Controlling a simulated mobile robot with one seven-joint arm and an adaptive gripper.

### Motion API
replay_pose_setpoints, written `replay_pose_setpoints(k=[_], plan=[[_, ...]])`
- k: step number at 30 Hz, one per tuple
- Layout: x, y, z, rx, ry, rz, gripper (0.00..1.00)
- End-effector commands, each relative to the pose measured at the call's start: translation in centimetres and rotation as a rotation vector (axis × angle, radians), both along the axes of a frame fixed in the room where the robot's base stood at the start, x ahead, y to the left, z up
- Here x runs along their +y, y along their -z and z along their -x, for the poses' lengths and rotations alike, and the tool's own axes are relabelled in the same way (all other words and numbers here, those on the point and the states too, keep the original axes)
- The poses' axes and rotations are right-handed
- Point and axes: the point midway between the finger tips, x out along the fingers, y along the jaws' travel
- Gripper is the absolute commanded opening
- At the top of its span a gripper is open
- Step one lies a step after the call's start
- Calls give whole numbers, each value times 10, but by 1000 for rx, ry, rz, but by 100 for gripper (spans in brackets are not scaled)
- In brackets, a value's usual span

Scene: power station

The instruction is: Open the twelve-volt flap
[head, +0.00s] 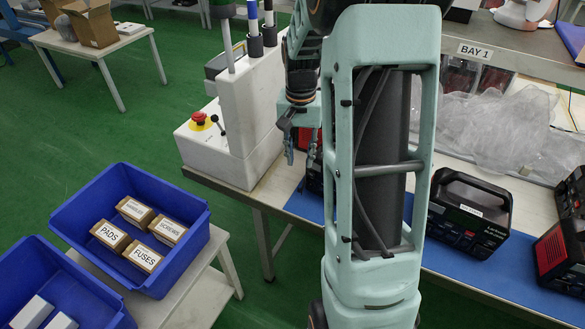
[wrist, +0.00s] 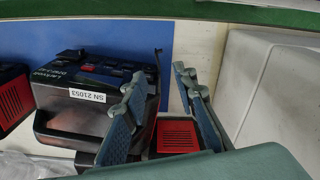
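A dark power station (wrist: 75,130) with a label reading SN 21053 lies to the left of my fingers in the wrist view, its controls towards the blue mat. A thin dark upright piece (wrist: 157,68) shows at its right edge; I cannot tell whether it is the twelve-volt flap. In the head view a power station (head: 314,178) beside my gripper is mostly hidden by my arm. My gripper (wrist: 158,82) is open and empty, its left finger overlapping the station in the picture. It also shows in the head view (head: 301,150), pointing down. Contact cannot be judged.
Another labelled power station (head: 468,213) stands on the blue mat (head: 500,283), with red-vented units at the far right. A white console (head: 232,125) with a red button stands left of my gripper. Blue bins (head: 190,270) hold small boxes. Plastic wrap (head: 495,130) lies behind.

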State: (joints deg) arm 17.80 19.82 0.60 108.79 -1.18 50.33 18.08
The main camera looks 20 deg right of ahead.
Motion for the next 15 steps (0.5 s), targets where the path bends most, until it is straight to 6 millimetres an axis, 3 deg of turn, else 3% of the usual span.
replay_pose_setpoints(k=[7,15], plan=[[1,18,5,19,30,-21,26],[0,68,5,19,29,-20,26]])
